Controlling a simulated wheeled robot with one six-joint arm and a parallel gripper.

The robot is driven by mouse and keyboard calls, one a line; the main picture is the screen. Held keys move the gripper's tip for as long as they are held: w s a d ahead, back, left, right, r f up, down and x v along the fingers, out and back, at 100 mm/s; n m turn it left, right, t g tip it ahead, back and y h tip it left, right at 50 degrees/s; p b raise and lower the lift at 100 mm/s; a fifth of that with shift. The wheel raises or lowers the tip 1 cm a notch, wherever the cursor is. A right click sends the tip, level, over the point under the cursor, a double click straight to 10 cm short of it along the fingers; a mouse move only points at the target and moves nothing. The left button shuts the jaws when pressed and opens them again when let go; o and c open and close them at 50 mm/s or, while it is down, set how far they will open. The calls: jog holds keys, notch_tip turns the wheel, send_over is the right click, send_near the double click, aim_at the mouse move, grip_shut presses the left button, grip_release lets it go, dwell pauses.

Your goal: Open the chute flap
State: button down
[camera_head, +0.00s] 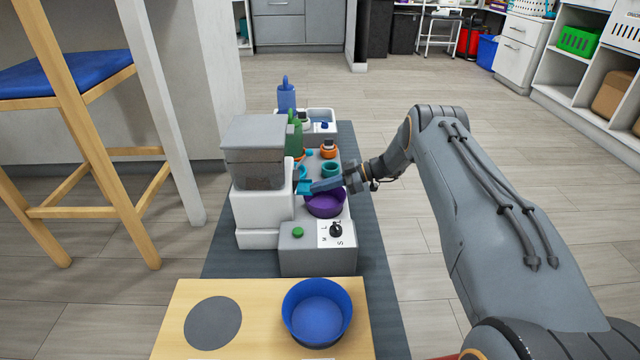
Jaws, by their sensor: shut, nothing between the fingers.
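A white feeder (262,212) with a grey hopper (254,140) stands left of centre on the dark mat. A small teal part (303,188) on the feeder's right side looks like the chute flap; it is too small to tell how far it stands open. My gripper (318,186) reaches in from the right, shut and empty, with its tips at or very near the teal part. I cannot tell whether they touch. A purple bowl (326,206) sits just below my gripper, which partly covers it.
A grey control box (318,251) with a green button and a dial stands in front. A blue bowl (317,318) sits on a wooden board (262,296). Behind are small pots, a green item (294,139) and a blue bottle (287,97). A stool (78,120) stands left.

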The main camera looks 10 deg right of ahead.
jog(key=shift+s+d+f+b, duration=0.1)
jog(key=shift+f+b, duration=0.1)
jog(key=shift+f, duration=0.4)
jog(key=shift+d+f+b, duration=0.1)
jog(key=shift+f+b, duration=0.05)
jog(key=shift+f, duration=0.45)
jog(key=shift+s+f, duration=0.15)
jog(key=shift+f, duration=0.5)
jog(key=shift+a+f, duration=0.1)
jog(key=shift+a, duration=0.1)
jog(key=shift+s+d+r+p, duration=0.1)
jog(key=shift+d+r+p, duration=0.25)
jog(key=shift+d+r, duration=0.7)
jog(key=shift+w+d+r+p, duration=0.1)
jog(key=shift+d+r+p, duration=0.4)
jog(key=shift+d, duration=1)
jog(key=shift+s+d+r+p, duration=0.1)
jog(key=shift+d+r+p, duration=0.05)
jog(key=shift+d+r, duration=1)
jog(key=shift+d+f, duration=0.1)
jog(key=shift+f, duration=0.05)
